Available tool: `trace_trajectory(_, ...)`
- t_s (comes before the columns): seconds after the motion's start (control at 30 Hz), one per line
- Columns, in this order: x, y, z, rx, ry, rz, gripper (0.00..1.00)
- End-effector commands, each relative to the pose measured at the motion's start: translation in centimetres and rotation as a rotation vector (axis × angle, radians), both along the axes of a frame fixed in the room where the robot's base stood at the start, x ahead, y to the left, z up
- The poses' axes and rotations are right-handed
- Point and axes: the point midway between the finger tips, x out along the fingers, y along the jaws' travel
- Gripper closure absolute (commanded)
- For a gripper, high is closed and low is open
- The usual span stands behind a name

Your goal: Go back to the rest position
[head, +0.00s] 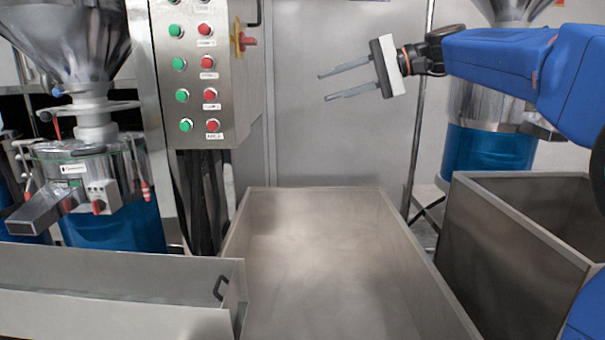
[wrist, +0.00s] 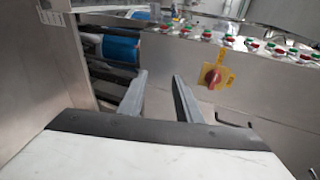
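My gripper (head: 322,85) is in the upper right of the head view, held in the air on my blue arm. Its two grey fingers point left toward the control box (head: 205,75), with a clear gap between them and nothing held. In the wrist view my gripper (wrist: 157,75) also shows its two fingers apart and empty. Beyond them are the control box's face and a red knob on a yellow plate (wrist: 213,75). The same knob (head: 244,40) is on the box's right side in the head view.
An empty metal bin (head: 320,260) stands below my gripper. Another bin (head: 520,240) is at the right, and a metal container with a handle (head: 120,280) is at the lower left. A grinder with a hopper (head: 85,130) stands at the left. Air around my gripper is clear.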

Motion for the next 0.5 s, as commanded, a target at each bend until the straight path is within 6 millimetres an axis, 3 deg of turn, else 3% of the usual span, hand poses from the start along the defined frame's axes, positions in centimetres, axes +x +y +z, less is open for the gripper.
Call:
trace_trajectory(0.27,-7.6,-2.8,-9.8,-0.281,-0.005,-0.105,0.69)
trace_trajectory(0.5,-14.6,-6.8,-18.8,-0.532,-0.034,-0.159,0.69)
